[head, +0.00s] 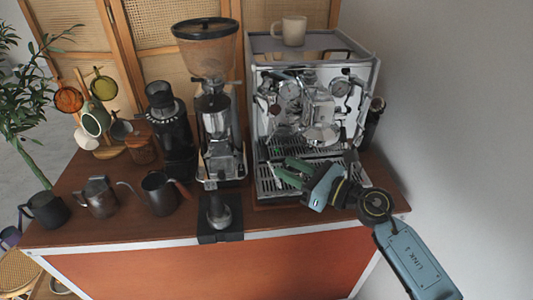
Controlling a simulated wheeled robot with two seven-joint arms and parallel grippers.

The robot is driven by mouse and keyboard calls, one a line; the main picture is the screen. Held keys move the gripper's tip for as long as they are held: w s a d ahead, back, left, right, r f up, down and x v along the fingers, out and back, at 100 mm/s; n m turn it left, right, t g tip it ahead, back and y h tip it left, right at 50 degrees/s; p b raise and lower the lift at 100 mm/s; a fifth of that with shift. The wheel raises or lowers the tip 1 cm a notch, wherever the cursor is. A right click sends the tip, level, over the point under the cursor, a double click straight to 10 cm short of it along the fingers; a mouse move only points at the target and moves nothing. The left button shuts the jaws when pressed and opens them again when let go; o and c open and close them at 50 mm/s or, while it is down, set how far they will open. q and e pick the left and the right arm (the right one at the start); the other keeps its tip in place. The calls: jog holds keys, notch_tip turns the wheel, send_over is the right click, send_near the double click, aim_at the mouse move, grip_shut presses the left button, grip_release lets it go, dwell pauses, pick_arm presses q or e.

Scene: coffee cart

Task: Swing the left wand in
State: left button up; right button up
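The espresso machine (258,102) stands at the right of the cart, with a steel front, gauges and a drip tray (266,186). I cannot clearly pick out its left wand among the small shiny parts at the left of the front. My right gripper (281,168) reaches in from the lower right, in front of the machine and over its drip tray. Its two green fingers point left and are apart, with nothing visible between them. I cannot tell whether they touch the machine. My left gripper is not in view.
A beige mug (291,31) stands on top of the machine. A grinder (214,120) stands close to its left. A tamper on a black mat (220,238) lies at the front edge. Several dark pitchers (160,194) stand at left. A wall (450,120) bounds the right.

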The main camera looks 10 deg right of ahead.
aim_at(269, 160)
jog(key=x, duration=0.7)
jog(key=shift+p, duration=0.35)
grip_shut()
jog(key=shift+f, duration=0.1)
